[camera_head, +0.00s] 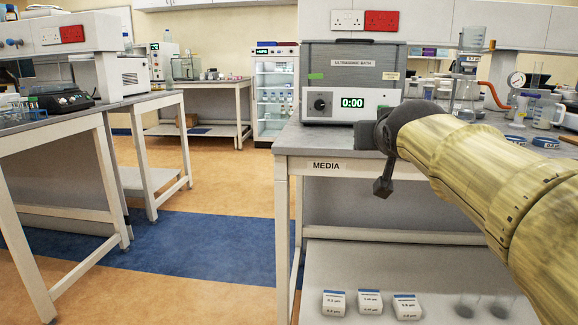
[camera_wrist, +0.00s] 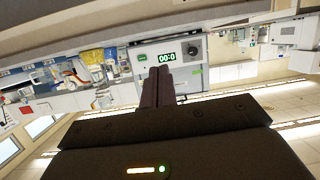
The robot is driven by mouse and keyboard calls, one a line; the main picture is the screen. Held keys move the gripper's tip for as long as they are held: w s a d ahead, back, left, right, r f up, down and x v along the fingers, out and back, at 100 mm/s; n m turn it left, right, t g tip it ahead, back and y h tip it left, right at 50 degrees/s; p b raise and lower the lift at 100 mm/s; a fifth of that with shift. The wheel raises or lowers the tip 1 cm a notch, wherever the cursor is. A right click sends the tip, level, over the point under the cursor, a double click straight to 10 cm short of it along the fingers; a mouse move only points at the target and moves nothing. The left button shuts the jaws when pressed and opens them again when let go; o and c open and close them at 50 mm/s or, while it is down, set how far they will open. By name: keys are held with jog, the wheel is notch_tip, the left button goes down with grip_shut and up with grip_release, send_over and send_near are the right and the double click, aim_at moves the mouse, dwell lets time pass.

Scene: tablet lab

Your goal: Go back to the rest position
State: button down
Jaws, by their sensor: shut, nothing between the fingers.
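My gripper (camera_head: 383,187) is at the end of my arm, which reaches in from the right in the head view. It hangs in front of the front edge of the bench marked MEDIA (camera_head: 322,166), pointing down. In the wrist view my gripper (camera_wrist: 158,72) has its dark fingers together with nothing between them. The wrist view is upside down and faces a white instrument with a 0:00 display (camera_wrist: 167,58).
The instrument (camera_head: 340,105) stands on the bench, with glassware such as a flask (camera_head: 467,95) to its right. White boxes (camera_head: 369,302) sit on the lower shelf. Another bench (camera_head: 50,128) stands at left. The floor (camera_head: 190,240) between the benches is clear.

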jog(key=s+f+g+p, duration=0.2)
jog(key=f+g+p, duration=0.15)
jog(key=f, duration=0.45)
jog(key=s+f+g+p, duration=0.3)
jog(key=f+p, duration=0.1)
jog(key=f, duration=0.5)
jog(key=s+a+f+g+y+p, duration=0.1)
jog(key=s+f+g+p, duration=0.2)
jog(key=s+f, duration=0.35)
jog(key=s+a+f+g+p, duration=0.1)
jog(key=s+f+g+p, duration=0.25)
jog(key=s, duration=0.65)
notch_tip(320, 180, up, 37)
jog(key=p, duration=3.7)
jog(key=shift+w+d+f+n+t, duration=0.2)
jog(key=shift+w+n+t, duration=0.1)
jog(key=shift+w+t, duration=0.1)
